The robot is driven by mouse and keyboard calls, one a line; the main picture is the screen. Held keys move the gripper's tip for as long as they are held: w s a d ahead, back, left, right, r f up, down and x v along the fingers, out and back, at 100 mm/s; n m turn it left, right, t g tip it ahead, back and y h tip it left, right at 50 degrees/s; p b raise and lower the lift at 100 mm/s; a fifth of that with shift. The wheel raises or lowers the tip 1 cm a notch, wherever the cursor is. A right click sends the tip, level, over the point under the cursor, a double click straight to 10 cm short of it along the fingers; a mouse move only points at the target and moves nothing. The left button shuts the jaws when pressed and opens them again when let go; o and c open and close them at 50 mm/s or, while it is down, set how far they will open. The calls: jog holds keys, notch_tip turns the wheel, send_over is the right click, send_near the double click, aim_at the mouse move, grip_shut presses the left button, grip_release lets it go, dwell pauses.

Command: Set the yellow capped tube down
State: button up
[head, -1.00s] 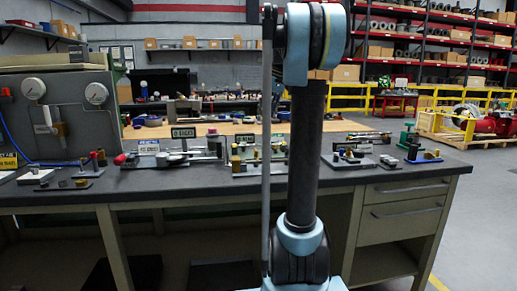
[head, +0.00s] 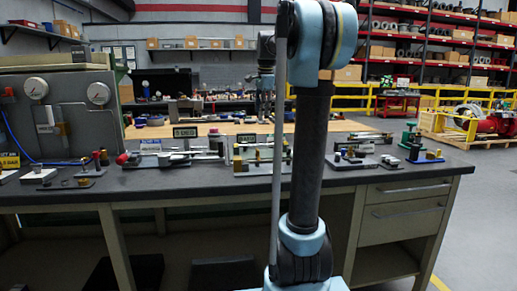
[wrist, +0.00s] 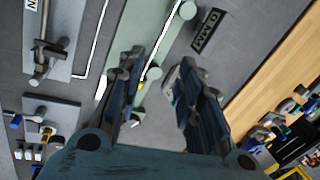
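My gripper (wrist: 158,72) is open in the wrist view, its two dark fingers apart over the bench. I see nothing clearly clamped between them. A small yellow part (wrist: 140,86) shows by the left finger, beside a pale round knob; I cannot tell whether it is the yellow capped tube. In the head view, a fixture board (head: 262,167) on the bench carries several brass and yellow upright parts, too small to name. The gripper's fingers are small and unclear there, partly behind my arm.
A gauge panel (head: 65,110) stands at left. A wooden table (wrist: 262,70) lies beyond the bench. The front strip of the bench is clear.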

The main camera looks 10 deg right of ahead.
jog(key=m, duration=0.2)
send_near(260, 145)
jog(key=shift+m, duration=0.3)
jog(key=x, duration=0.8)
jog(key=shift+w+d+r, duration=0.1)
jog(key=shift+w, duration=0.2)
grip_shut()
